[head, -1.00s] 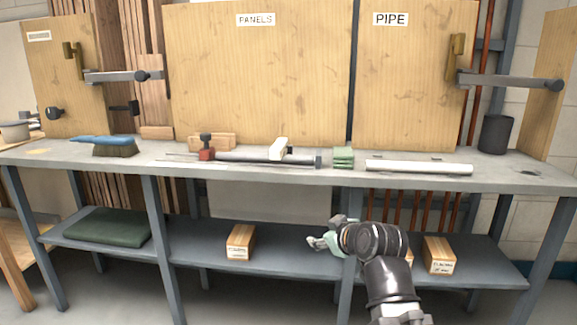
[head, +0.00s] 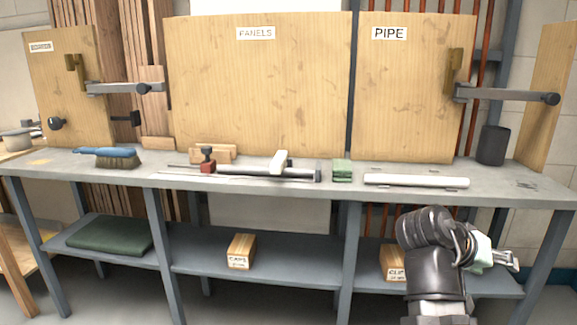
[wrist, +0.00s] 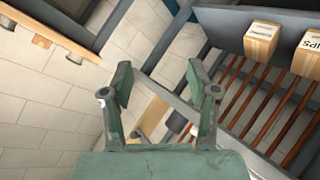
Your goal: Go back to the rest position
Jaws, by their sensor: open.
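My gripper (head: 508,260) is in front of the right part of the bench, below the level of its top, pointing to the right. In the wrist view its two green fingers (wrist: 160,95) stand wide apart with nothing between them. It touches nothing that I can see. My arm hides part of a wooden box on the lower shelf behind it.
The grey workbench (head: 515,184) bears a blue brush (head: 108,156), a red-and-black clamp (head: 207,160), green pads (head: 342,170) and a white pipe (head: 415,180). A black cup (head: 493,146) stands at the right. Boxes (head: 241,251) and a green mat (head: 110,235) lie on the lower shelf. The floor in front is clear.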

